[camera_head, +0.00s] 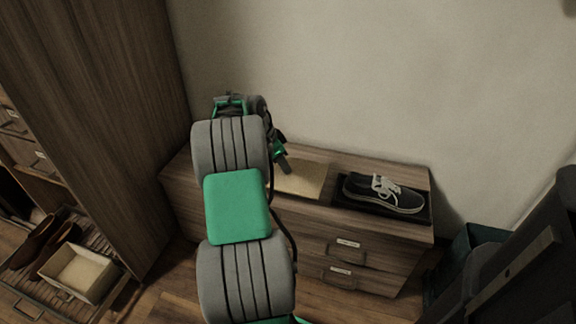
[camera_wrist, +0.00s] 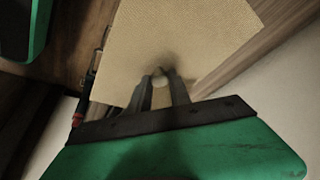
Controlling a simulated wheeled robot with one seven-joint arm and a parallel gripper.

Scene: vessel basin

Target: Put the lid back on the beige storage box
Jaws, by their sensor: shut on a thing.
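The beige lid (camera_head: 304,181) is a flat, woven-looking panel over the top of the low wooden cabinet in the head view. It fills the upper middle of the wrist view (camera_wrist: 190,40). My gripper (camera_wrist: 161,76) is shut on a small pale knob on the lid; in the head view my arm hides part of the lid. I cannot tell whether the lid touches the cabinet top. The open beige storage box (camera_head: 78,273) stands at the lower left, on a slatted shelf, with its inside showing.
A dark sneaker (camera_head: 384,193) sits on a black tray (camera_head: 349,205) to the right of the lid. Brown shoes (camera_head: 40,245) stand beside the box. A tall wooden wardrobe (camera_head: 95,110) rises at the left. A teal bin (camera_head: 470,246) and a dark seat are at the right.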

